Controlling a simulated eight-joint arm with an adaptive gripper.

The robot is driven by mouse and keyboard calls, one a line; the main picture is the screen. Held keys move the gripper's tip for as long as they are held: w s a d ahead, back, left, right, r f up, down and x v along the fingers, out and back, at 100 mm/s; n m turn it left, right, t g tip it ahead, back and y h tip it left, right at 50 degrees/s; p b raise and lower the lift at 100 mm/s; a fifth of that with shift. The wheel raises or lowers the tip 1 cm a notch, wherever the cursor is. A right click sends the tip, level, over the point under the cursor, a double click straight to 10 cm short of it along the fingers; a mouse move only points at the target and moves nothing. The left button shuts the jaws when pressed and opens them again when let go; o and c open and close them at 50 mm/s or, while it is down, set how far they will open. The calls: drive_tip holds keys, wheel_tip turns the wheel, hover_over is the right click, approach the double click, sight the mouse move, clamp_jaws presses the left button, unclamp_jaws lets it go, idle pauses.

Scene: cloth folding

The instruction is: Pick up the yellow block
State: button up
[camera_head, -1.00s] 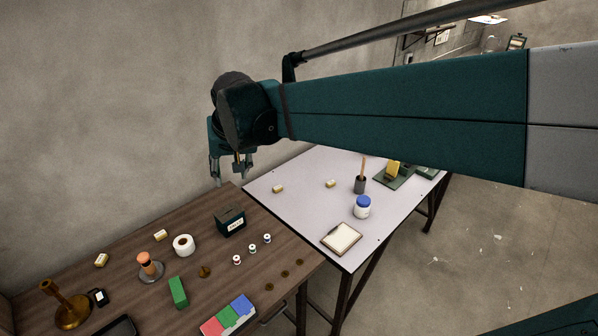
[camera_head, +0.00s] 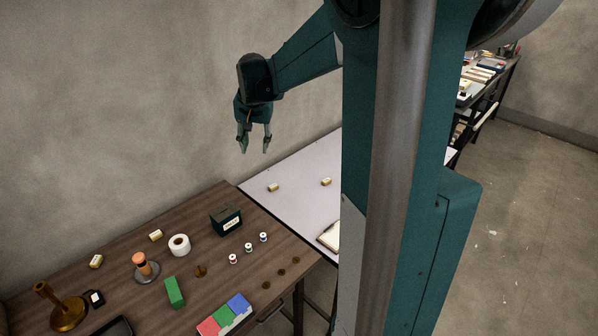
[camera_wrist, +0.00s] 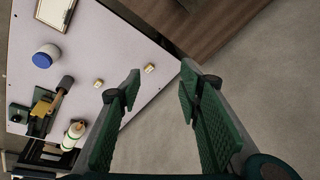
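A yellow block (camera_wrist: 41,107) shows at the left of the wrist view, on a dark base on the pale table (camera_wrist: 105,45). In the head view now my arm hides that part of the table. My gripper (camera_head: 254,150) hangs in the air above the back of the pale table, near the wall, fingers pointing down. The yellow block lies well to the left of the fingers.
Two small cream-and-gold blocks (camera_head: 272,188) (camera_head: 326,182) lie on the pale table. A blue-lidded jar (camera_wrist: 46,56) and a framed pad (camera_wrist: 55,12) are there too. The brown table (camera_head: 205,204) holds a dark box (camera_head: 226,221), a green block (camera_head: 174,292) and other items.

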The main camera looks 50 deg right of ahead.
drive_tip(key=w+d+f+m+g, duration=0.1)
drive_tip(key=w+d+f, duration=0.1)
drive_tip(key=d+f, duration=0.35)
drive_tip(key=w+d+f+m, duration=0.2)
drive_tip(key=d, duration=0.6)
drive_tip(key=m+g+y, duration=0.1)
drive_tip(key=m+g, duration=0.1)
drive_tip(key=m, duration=0.4)
approach(326, 180)
drive_tip(key=shift+w+a+f, duration=0.15)
drive_tip(key=shift+a+f, duration=0.05)
drive_tip(key=shift+f, duration=0.05)
drive_tip(key=shift+d+f, duration=0.2)
drive_tip(key=shift+f, duration=0.1)
drive_tip(key=shift+f+b, duration=0.35)
drive_tip(key=shift+f, duration=0.85)
drive_tip(key=shift+f, duration=0.1)
